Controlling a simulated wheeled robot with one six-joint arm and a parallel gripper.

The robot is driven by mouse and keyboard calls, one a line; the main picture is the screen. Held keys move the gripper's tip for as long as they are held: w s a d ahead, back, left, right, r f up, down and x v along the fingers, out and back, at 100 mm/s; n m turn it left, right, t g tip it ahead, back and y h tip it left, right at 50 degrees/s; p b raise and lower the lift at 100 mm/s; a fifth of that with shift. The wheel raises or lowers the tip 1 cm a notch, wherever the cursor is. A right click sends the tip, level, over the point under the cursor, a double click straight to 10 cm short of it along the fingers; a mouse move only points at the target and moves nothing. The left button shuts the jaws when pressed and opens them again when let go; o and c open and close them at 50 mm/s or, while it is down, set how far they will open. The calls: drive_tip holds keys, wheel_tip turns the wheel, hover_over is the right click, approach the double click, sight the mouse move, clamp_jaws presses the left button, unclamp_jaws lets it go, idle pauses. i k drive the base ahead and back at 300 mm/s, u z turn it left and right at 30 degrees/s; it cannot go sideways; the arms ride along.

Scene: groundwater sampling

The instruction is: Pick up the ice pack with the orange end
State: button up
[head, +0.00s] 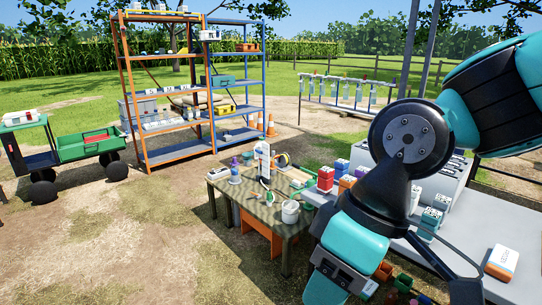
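A white block-shaped pack with an orange end (502,262), which looks like the ice pack, lies flat on the grey table (519,239) at the lower right. Dark marking shows on its white top. Nothing covers it in the head view. My arm hangs down across the right half of the picture, to the left of the pack and apart from it.
Several white-topped coloured bottles (431,222) stand on the grey table, left of the pack. A cluttered mesh-topped table (236,203) with a white bucket (291,212) stands left of my arm. Small coloured bins (403,284) sit low at the bottom. Grey tabletop around the pack is clear.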

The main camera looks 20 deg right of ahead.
sight(501, 263)
drive_tip(key=z, duration=0.7)
drive_tip(key=i, duration=0.75)
drive_tip(key=z, duration=1.1)
drive_tip(key=i, duration=0.35)
drive_tip(key=z, duration=0.35)
